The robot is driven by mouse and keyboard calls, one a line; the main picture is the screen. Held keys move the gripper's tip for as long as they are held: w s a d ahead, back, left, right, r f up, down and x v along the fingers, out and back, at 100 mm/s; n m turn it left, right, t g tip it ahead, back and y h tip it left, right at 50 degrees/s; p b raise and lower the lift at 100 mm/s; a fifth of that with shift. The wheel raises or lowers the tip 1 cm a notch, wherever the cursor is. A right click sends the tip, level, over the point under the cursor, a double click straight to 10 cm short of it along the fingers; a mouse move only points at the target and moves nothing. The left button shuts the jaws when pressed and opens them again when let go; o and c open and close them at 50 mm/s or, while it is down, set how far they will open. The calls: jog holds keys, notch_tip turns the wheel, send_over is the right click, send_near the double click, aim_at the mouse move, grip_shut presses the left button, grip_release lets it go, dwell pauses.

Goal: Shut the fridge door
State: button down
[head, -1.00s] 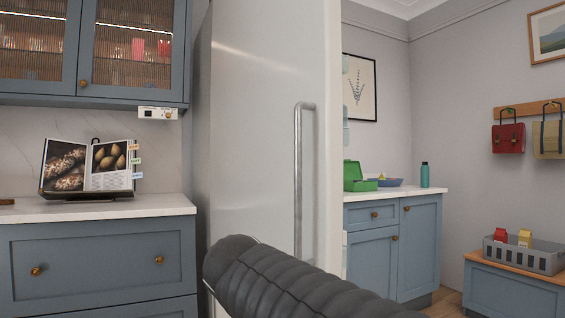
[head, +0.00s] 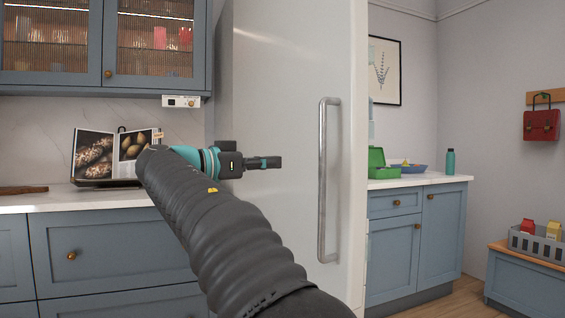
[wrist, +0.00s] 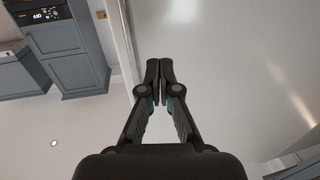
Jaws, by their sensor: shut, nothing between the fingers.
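The fridge door (head: 282,105) is a tall pale metallic panel with a long vertical bar handle (head: 328,180) near its right edge. The door is ajar, with its pale edge and some shelf parts showing to the right of it. My gripper (head: 278,162) is in front of the door face, to the left of the handle, pointing right in the head view. Its fingers (wrist: 160,82) are shut and empty in the wrist view, with the door surface (wrist: 225,60) filling the right side. I cannot tell whether the fingertips touch the door.
Blue drawers and a white counter (head: 100,200) stand at the left, with an open cookbook (head: 95,158) on top. Beyond the door at the right are a blue cabinet (head: 395,245), a green box (head: 377,160) and a grey crate (head: 535,246) on a bench.

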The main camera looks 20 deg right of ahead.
aim_at(316, 161)
jog(key=p+x, duration=0.1)
jog(key=x, duration=1.1)
jog(key=shift+d, duration=0.2)
